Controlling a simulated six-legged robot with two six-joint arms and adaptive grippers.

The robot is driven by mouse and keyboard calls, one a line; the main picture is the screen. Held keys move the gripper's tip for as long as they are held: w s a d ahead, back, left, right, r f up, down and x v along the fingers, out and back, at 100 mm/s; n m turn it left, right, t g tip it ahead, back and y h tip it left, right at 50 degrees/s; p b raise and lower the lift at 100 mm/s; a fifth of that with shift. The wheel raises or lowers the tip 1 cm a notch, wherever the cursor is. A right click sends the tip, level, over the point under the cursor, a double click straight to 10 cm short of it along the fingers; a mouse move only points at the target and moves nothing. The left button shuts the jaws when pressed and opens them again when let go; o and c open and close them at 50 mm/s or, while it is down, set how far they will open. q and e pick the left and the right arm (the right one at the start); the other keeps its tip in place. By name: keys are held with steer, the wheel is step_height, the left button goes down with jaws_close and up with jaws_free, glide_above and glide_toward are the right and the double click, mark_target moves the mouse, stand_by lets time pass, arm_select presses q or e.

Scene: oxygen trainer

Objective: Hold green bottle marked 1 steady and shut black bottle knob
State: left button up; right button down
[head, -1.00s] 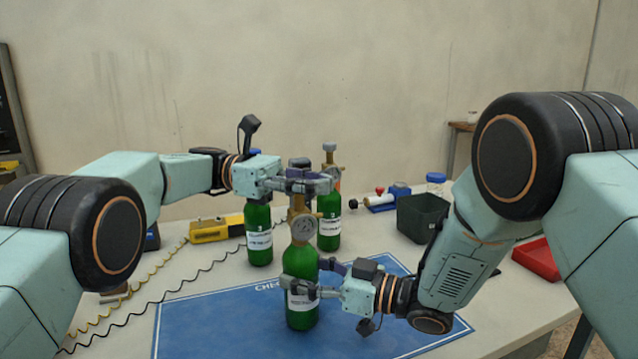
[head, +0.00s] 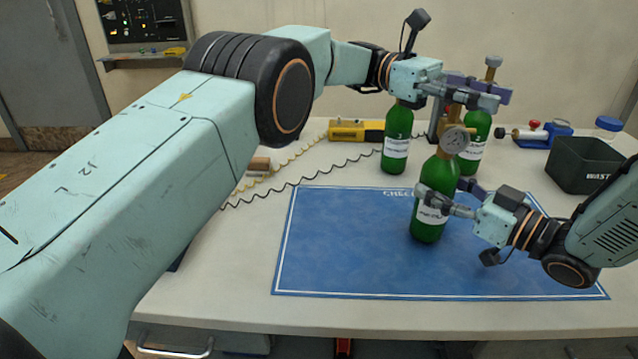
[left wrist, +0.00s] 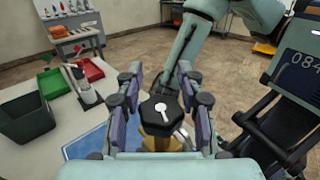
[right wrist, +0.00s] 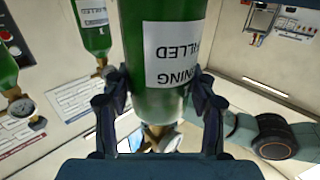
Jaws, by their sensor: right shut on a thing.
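A green bottle (head: 428,228) with a white label, a round gauge (head: 455,140) and a brass neck stands upright on the blue mat. Its number cannot be read. My right gripper (head: 432,203) is shut around its body; the right wrist view shows the fingers on both sides of the bottle (right wrist: 165,60). My left gripper (head: 468,97) is above the bottle's neck. In the left wrist view, its open fingers stand either side of the bottle's black knob (left wrist: 161,110), which has a pale pointer mark. In the head view the left gripper hides the knob.
Two other green bottles, one at back left (head: 396,145) and one at back right (head: 474,148), stand close behind. A dark bin (head: 583,170) and a blue fitting with a red knob (head: 545,134) are at right. A yellow device (head: 357,130) lies behind. The mat's left part (head: 340,250) is clear.

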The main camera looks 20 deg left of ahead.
arm_select(q)
steer(key=shift+w+r+n+t+h, duration=0.15)
steer(key=shift+n+t+h, duration=0.1)
steer(key=shift+n+t, duration=0.3)
steer(key=shift+w+f+n+t+h, duration=0.1)
steer(key=shift+n+t+h, duration=0.2)
steer(key=shift+t, duration=0.35)
